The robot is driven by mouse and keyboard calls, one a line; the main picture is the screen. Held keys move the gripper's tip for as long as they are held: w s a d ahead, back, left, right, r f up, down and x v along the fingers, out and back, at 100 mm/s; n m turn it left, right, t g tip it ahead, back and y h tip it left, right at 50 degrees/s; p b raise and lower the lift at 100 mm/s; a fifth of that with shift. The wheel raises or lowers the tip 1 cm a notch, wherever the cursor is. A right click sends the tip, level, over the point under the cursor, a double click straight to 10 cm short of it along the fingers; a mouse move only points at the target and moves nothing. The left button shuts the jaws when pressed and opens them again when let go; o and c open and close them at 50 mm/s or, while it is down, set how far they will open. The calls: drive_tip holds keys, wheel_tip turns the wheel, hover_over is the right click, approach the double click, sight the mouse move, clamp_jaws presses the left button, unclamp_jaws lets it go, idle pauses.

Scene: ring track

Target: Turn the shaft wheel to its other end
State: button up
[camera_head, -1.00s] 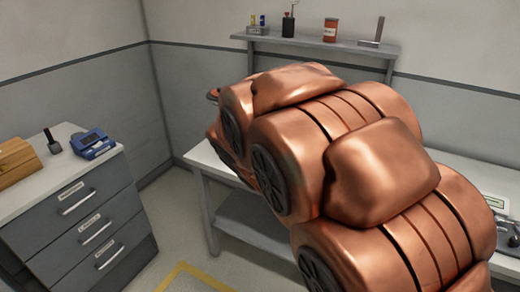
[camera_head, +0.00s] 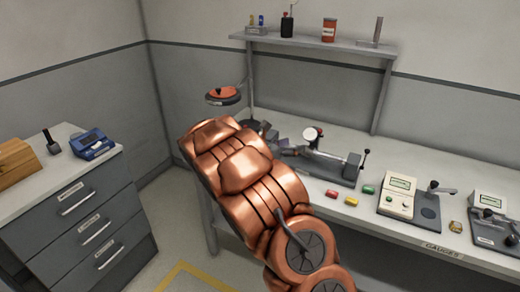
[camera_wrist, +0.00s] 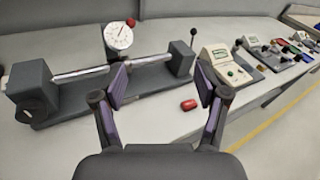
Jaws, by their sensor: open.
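A grey shaft fixture (camera_wrist: 125,92) stands on the bench in the wrist view, with a bright shaft (camera_wrist: 82,74) between two end blocks. A dark round knob (camera_wrist: 31,109), perhaps the shaft wheel, is on the left block. A dial gauge (camera_wrist: 119,37) stands over the middle, and a ball-ended lever (camera_wrist: 192,42) rises from the right block. My gripper (camera_wrist: 162,86) is open and empty in front of the fixture's right half, apart from the knob. In the head view the fixture (camera_head: 320,165) is partly hidden on its left by my arm.
A red block (camera_wrist: 188,105) lies in front of the fixture. The head view also shows a green block (camera_head: 368,189), a gauge unit (camera_head: 398,197) to the right, and an orange-and-black round lamp-like thing (camera_head: 222,95) at the left. A shelf (camera_head: 320,41) stands behind the bench.

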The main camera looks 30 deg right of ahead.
drive_tip(key=w+a+f+n+t, duration=0.2)
drive_tip(key=w+f+n, duration=0.2)
drive_tip(key=w, duration=0.1)
drive_tip(key=w+a+f+n+t, duration=0.2)
drive_tip(key=w+f+n+t, duration=0.1)
drive_tip(key=w+f+n, duration=0.1)
drive_tip(key=w+a+f+n+t+y, duration=0.1)
drive_tip(key=w+f+n+t, duration=0.2)
drive_tip(key=w, duration=0.5)
drive_tip(key=shift+a+f+n, duration=0.2)
drive_tip(key=shift+f+n, duration=0.2)
drive_tip(key=shift+f, duration=0.25)
drive_tip(key=shift+a+f+n, duration=0.2)
drive_tip(key=shift+f+n, duration=0.2)
drive_tip(key=shift+f, duration=0.2)
drive_tip(key=shift+w+p+x, duration=0.2)
drive_tip(key=shift+p+x, duration=1.25)
drive_tip(key=shift+x, duration=2.4)
drive_tip(key=shift+a, duration=0.1)
drive_tip(key=c, duration=1.2)
drive_tip(key=shift+o, duration=0.2)
